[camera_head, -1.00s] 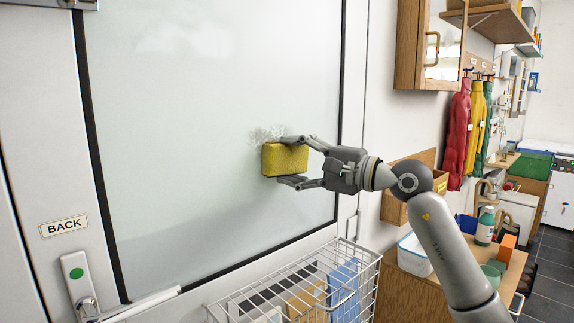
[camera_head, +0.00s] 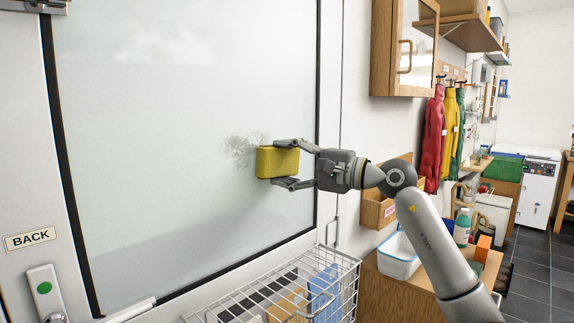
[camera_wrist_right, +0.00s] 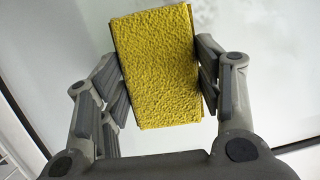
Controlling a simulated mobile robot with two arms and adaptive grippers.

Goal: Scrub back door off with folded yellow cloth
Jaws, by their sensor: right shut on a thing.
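The folded yellow cloth (camera_head: 277,161) is a thick yellow block in front of the back door's frosted pane (camera_head: 180,130). My right gripper (camera_head: 291,164) is shut on the cloth, with one finger above and one below it. In the right wrist view the cloth (camera_wrist_right: 157,66) sits between both fingers. A grey speckled smudge (camera_head: 241,149) shows on the pane just left of the cloth. I cannot tell whether the cloth touches the pane. My left gripper is not in view.
A white wire basket (camera_head: 285,290) with folders stands below the gripper. A wooden cabinet (camera_head: 404,50) hangs at upper right. A wooden unit with a white tub (camera_head: 398,256) and bottle (camera_head: 462,227) stands to the right. The door has a BACK sign (camera_head: 30,238) and a handle plate (camera_head: 43,291).

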